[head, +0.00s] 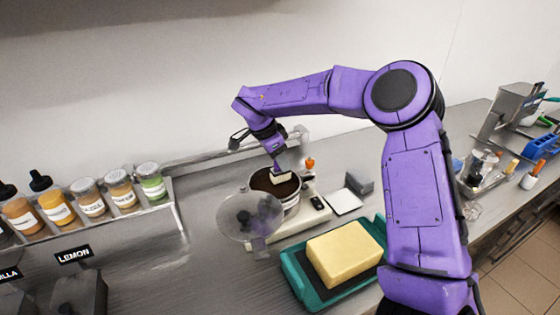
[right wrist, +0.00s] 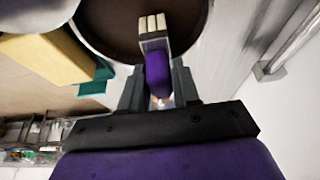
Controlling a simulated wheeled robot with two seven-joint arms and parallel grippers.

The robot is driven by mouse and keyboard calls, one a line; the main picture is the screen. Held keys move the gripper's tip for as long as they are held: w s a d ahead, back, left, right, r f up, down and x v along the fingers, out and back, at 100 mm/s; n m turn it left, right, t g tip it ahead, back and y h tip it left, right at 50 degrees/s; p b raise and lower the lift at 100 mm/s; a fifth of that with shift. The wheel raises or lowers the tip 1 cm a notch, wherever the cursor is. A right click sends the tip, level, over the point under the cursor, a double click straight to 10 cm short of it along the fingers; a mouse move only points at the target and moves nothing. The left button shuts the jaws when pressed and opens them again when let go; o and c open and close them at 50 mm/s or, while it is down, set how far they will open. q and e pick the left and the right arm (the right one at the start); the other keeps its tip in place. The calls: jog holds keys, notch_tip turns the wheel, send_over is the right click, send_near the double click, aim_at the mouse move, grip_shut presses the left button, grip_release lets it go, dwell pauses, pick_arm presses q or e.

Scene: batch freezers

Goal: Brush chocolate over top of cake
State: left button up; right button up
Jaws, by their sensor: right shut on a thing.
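My right gripper (head: 270,142) is shut on a brush (right wrist: 157,72) with a purple handle and pale bristles. The brush head (head: 282,177) is over the dark chocolate (head: 266,184) in a round white pot (head: 292,206); I cannot tell whether the bristles touch it. In the right wrist view the pale bristles show in front of the dark chocolate (right wrist: 105,22). The cake (head: 345,252), a plain pale yellow block, lies on a teal tray (head: 290,268) to the right and nearer. No chocolate shows on its top. My left gripper is not in view.
A clear round lid (head: 236,222) stands out at the pot's near left. A white scale (head: 344,202) and a grey block (head: 359,183) are to the right. Labelled bottles and jars (head: 90,200) fill a rack at left. My right arm spans above the counter.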

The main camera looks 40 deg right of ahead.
jog(key=shift+f, duration=0.45)
dwell(1.0)
jog(key=shift+s+f+p, duration=0.1)
jog(key=shift+p, duration=0.25)
dwell(1.6)
notch_tip(320, 180, up, 5)
jog(key=p, duration=0.6)
notch_tip(320, 180, up, 2)
jog(key=shift+r+p, duration=0.1)
jog(key=shift+p, duration=0.4)
dwell(0.4)
